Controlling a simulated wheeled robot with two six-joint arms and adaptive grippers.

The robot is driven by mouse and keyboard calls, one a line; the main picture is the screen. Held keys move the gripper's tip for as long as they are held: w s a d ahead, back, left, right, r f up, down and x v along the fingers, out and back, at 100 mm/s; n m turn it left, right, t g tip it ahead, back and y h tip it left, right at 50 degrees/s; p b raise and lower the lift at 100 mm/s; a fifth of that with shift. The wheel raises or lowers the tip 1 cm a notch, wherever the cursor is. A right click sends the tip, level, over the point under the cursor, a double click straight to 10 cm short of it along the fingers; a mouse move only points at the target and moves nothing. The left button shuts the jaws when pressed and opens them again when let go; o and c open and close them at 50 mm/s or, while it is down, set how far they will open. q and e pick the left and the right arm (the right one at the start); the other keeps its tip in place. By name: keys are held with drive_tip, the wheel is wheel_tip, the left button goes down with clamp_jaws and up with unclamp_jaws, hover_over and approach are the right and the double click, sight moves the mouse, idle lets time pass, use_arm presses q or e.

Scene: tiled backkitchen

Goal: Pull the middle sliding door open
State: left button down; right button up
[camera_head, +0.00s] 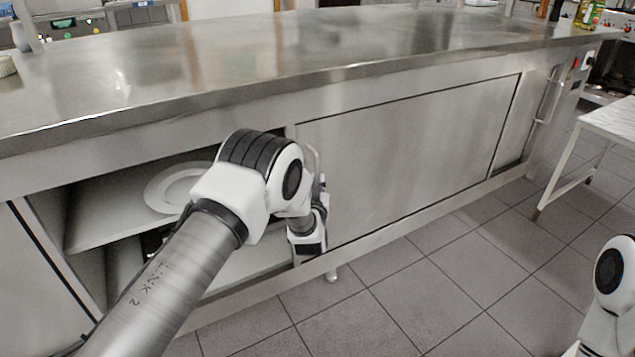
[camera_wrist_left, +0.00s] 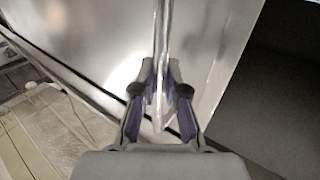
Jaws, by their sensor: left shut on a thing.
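The middle sliding door (camera_head: 410,145) is a flat steel panel in the front of a steel counter. Its upright bar handle (camera_head: 313,158) is near its left edge, partly hidden by my left wrist. My left gripper (camera_head: 322,190) is at this handle. In the left wrist view, its fingers (camera_wrist_left: 160,90) are shut on the handle bar (camera_wrist_left: 161,45), which runs between them, with the door panel (camera_wrist_left: 105,45) behind. Left of the door, the cabinet is open, showing shelves and a white plate (camera_head: 178,188). My right gripper is out of view.
The steel worktop (camera_head: 300,50) overhangs the cabinet. Another panel with an upright handle (camera_head: 547,95) is at the right end. A white-topped table (camera_head: 612,120) stands at the right. The tiled floor (camera_head: 430,280) before the door is clear.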

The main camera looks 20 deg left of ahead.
use_arm(q)
drive_tip(key=c, duration=1.2)
unclamp_jaws()
drive_tip(key=v, duration=1.2)
